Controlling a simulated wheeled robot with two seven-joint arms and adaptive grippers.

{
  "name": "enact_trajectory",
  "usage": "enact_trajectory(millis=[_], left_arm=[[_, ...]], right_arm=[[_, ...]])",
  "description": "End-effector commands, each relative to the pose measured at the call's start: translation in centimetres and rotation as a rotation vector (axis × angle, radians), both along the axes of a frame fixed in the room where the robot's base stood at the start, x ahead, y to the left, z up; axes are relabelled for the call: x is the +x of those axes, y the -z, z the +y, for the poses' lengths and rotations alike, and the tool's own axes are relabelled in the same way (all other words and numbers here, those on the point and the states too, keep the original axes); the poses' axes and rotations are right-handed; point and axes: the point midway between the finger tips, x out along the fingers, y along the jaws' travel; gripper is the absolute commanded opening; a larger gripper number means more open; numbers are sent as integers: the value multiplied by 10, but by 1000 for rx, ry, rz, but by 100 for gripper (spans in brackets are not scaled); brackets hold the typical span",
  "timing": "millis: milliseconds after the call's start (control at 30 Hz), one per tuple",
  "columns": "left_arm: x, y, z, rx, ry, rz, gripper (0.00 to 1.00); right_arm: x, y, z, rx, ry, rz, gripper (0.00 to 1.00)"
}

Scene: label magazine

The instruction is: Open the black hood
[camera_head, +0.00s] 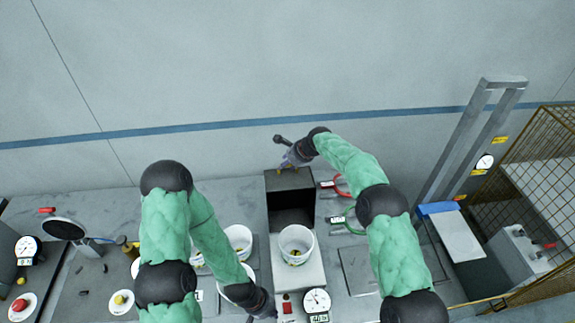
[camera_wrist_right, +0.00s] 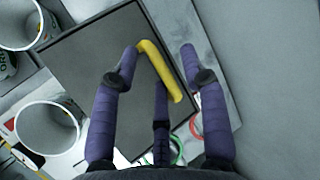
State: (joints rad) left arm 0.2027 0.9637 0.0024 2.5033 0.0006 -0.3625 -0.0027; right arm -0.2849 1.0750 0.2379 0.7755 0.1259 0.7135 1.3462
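The black hood (camera_head: 290,181) stands against the wall in the middle of the bench. Below its dark grey top is a darker front face or opening. In the right wrist view the hood's top is a dark square panel (camera_wrist_right: 90,65) with a yellow bar handle (camera_wrist_right: 160,70). My right gripper (camera_head: 288,164) is at the hood's top. Its purple fingers (camera_wrist_right: 160,52) are spread on either side of the handle; I cannot tell if they touch it.
A white bowl (camera_head: 296,242) with small yellow items stands in front of the hood. Another white bowl (camera_head: 238,240) stands left. Red (camera_head: 341,187) and green (camera_head: 348,218) looped tools lie right. A dial gauge (camera_head: 317,299) stands at the front.

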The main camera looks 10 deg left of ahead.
Motion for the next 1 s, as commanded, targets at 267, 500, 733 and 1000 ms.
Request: enact_trajectory(millis=[267, 500, 733, 1000], left_arm=[[0, 0, 0, 0, 0, 0, 0], [0, 0, 0, 0, 0, 0, 0], [0, 0, 0, 0, 0, 0, 0], [0, 0, 0, 0, 0, 0, 0]], right_arm=[[1, 1, -2, -2, 1, 0, 44], [-3, -5, -6, -2, 0, 3, 44], [-12, -33, -22, -1, 1, 2, 44], [-26, -72, -44, -1, 1, 0, 44]])
